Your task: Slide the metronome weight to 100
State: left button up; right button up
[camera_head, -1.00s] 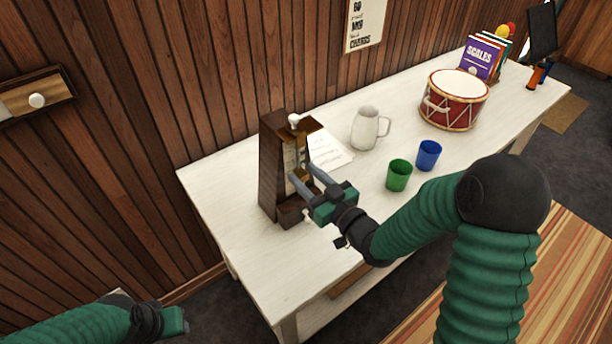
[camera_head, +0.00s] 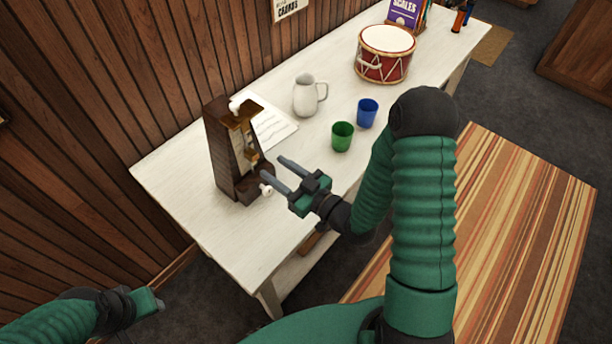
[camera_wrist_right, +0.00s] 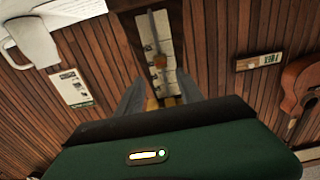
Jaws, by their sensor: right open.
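The dark wooden metronome (camera_head: 222,150) stands upright on the left part of the white table. Its pale scale plate (camera_wrist_right: 170,48) and thin rod (camera_wrist_right: 151,22) show in the right wrist view, with a small brass weight (camera_wrist_right: 160,62) on the rod. I cannot read the scale marks. My right gripper (camera_head: 274,168) is open and empty, its two grey fingers pointing at the metronome's front from a short way off. It also shows low in the right wrist view (camera_wrist_right: 162,92). My left gripper (camera_head: 158,301) is low at the left, away from the table; its jaws are unclear.
On the white table (camera_head: 178,183), a sheet of paper (camera_head: 272,128), white pitcher (camera_head: 305,97), green cup (camera_head: 341,137), blue cup (camera_head: 367,113) and red drum (camera_head: 383,66) stand beyond the metronome. A striped rug (camera_head: 510,215) lies at the right. The table's front-left surface is clear.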

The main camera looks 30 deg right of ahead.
pick_arm(q)
jog(key=p+v, duration=0.2)
jog(key=v, duration=0.1)
jog(key=w+p+v, duration=0.1)
jog(key=v, duration=0.1)
jog(key=shift+r+p, duration=0.3)
jog(key=shift+p, duration=0.05)
pick_arm(e)
jog(key=v, duration=0.9)
jog(key=shift+s, duration=0.2)
jog(key=shift+a, duration=0.1)
